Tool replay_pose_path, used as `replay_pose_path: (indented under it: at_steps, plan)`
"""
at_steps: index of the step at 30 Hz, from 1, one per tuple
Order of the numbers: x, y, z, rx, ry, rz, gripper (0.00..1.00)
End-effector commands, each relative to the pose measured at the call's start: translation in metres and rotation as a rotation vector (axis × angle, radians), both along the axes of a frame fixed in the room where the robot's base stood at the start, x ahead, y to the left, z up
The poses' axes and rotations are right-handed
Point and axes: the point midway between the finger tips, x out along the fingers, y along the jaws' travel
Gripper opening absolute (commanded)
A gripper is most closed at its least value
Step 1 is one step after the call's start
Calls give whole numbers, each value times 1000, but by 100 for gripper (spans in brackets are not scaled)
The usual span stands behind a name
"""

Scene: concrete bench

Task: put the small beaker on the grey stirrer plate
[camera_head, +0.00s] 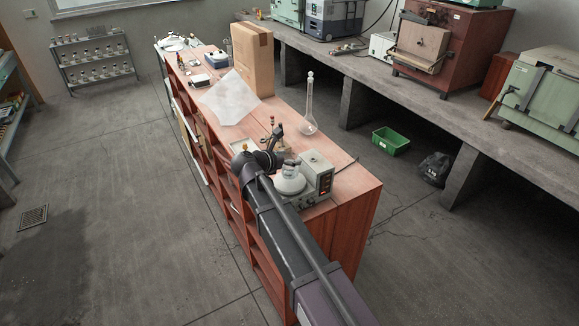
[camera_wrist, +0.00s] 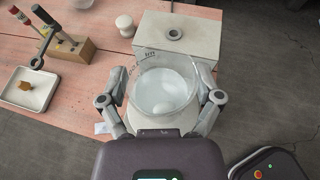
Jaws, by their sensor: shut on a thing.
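The small beaker (camera_wrist: 163,72) is clear glass with markings on its wall, seen from above in the wrist view. My gripper (camera_wrist: 163,92) has one finger on each side of it and is shut on it. The grey stirrer plate (camera_wrist: 180,38) has a boxy housing behind the beaker and a pale round top, which shows through and below the glass. In the head view the stirrer (camera_head: 318,172) stands at the near end of the bench, with the beaker (camera_head: 291,168) over its round top. I cannot tell whether the beaker's base touches it.
A wooden block with upright tools (camera_wrist: 62,45) and a white dish (camera_wrist: 30,90) holding a small brown piece lie left of the stirrer.

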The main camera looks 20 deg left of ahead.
Motion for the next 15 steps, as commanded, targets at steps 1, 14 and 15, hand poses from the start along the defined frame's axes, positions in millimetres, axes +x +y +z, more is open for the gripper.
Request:
replay_pose_path:
  at_steps: [1, 14, 15]
  plan:
    - [0, 0, -10, 0, -1, 0, 27]
    - [0, 0, -23, 0, -1, 0, 27]
    - [0, 0, -23, 0, -1, 0, 27]
